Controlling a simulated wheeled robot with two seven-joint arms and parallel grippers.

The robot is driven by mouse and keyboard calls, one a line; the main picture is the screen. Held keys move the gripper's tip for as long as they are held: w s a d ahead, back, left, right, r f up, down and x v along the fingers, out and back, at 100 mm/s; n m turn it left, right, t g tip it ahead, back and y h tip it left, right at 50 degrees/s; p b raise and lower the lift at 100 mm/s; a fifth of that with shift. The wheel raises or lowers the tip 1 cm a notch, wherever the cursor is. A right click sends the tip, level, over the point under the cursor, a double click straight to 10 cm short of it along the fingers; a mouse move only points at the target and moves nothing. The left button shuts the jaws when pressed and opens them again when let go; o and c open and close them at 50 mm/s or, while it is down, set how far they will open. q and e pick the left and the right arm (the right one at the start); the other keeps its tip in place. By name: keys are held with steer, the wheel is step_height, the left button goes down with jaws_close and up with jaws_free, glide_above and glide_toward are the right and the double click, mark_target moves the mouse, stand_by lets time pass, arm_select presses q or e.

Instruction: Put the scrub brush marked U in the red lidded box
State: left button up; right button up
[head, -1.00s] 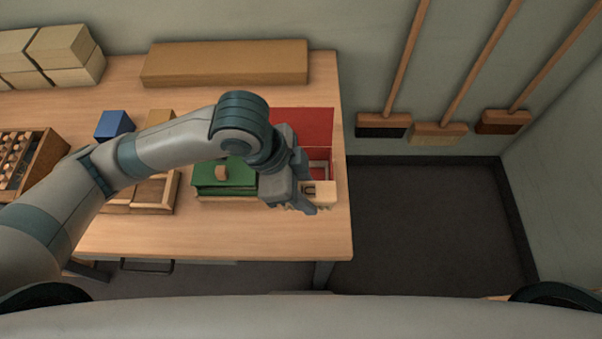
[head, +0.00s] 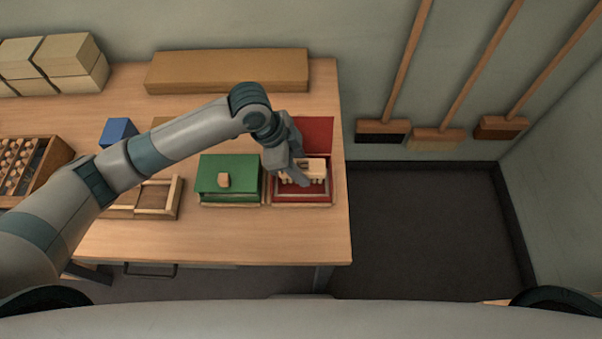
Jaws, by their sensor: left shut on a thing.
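The scrub brush (head: 316,169) is a pale wooden block with short tufts below it. My left gripper (head: 302,175) is shut on it and holds it over the opening of the red box (head: 302,199). I cannot tell whether the brush touches the box floor. A mark on the brush is too small to read. The red box stands at the right end of the table with its red lid (head: 318,134) open behind it. My right gripper is not in view.
A green lidded box (head: 228,173) stands shut just left of the red box. A wooden tray (head: 160,200), a blue block (head: 118,131) and a rack (head: 30,170) lie further left. A long tan block (head: 226,70) lies at the back.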

arm_select(q)
steer(key=shift+f+p, duration=0.65)
steer(key=shift+f, duration=1.35)
steer(key=shift+f, duration=0.25)
steer(key=o, duration=0.7)
steer(key=shift+s, duration=0.1)
steer(key=shift+o, duration=0.2)
steer(key=shift+f, duration=0.1)
steer(key=shift+s, duration=0.1)
